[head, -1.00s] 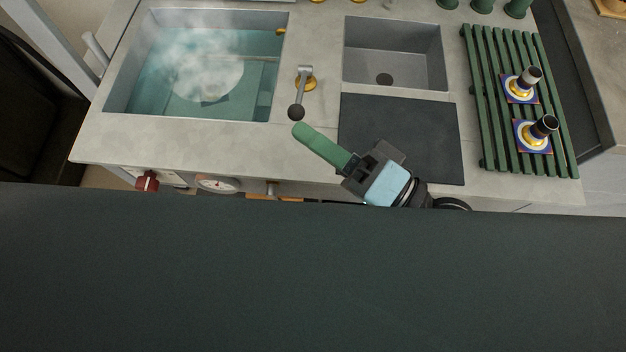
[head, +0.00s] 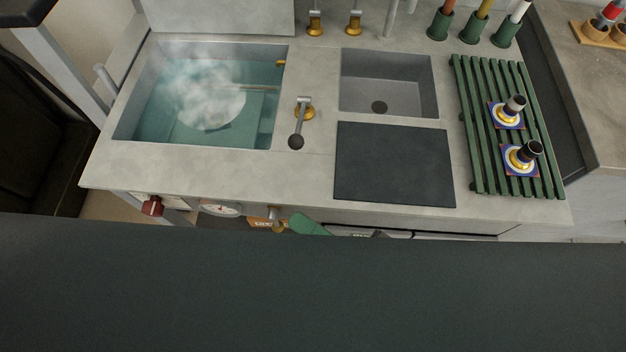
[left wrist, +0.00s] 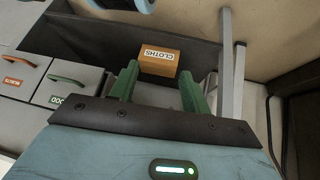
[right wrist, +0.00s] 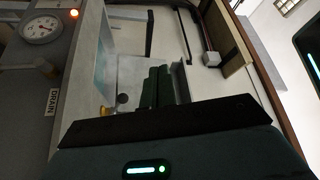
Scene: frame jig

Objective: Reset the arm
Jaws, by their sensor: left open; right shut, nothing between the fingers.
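A box labelled CLOTHS (left wrist: 159,62) stands beyond those fingers; I see no contact.
The counter (head: 240,175) holds a steaming water basin (head: 128,130), a grey sink (head: 388,80), a dark flat panel (head: 390,165) and a green slatted rack (head: 480,150). Two dark-handled items stand on the rack. A lever tap (head: 298,125) stands beside the basin.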

